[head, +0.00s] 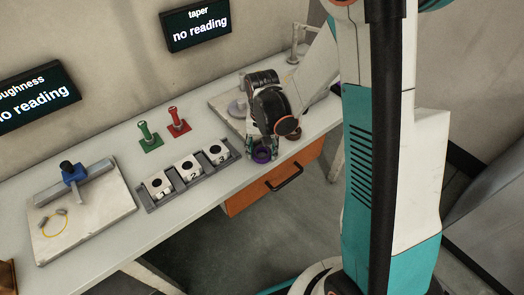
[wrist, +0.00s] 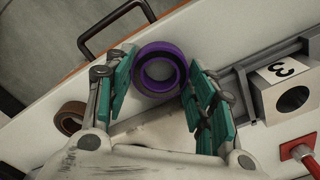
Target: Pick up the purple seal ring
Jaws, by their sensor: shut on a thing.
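The purple seal ring (wrist: 161,53) lies between the teal-padded fingers of my gripper (wrist: 160,78) in the wrist view. The pads close on its left and right sides, and its open bore faces the camera. In the head view the purple ring (head: 262,156) is at the bench's front edge, directly below my gripper (head: 262,148), whose body partly hides it. I cannot tell whether the ring touches the bench top or is slightly above it.
A brown ring (wrist: 70,117) lies nearby on the bench. A grey rack (head: 148,200) with numbered white blocks stands to the left. Red (head: 178,123) and green (head: 150,137) gauges stand behind it. An orange drawer (head: 270,183) with a black handle is below the edge.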

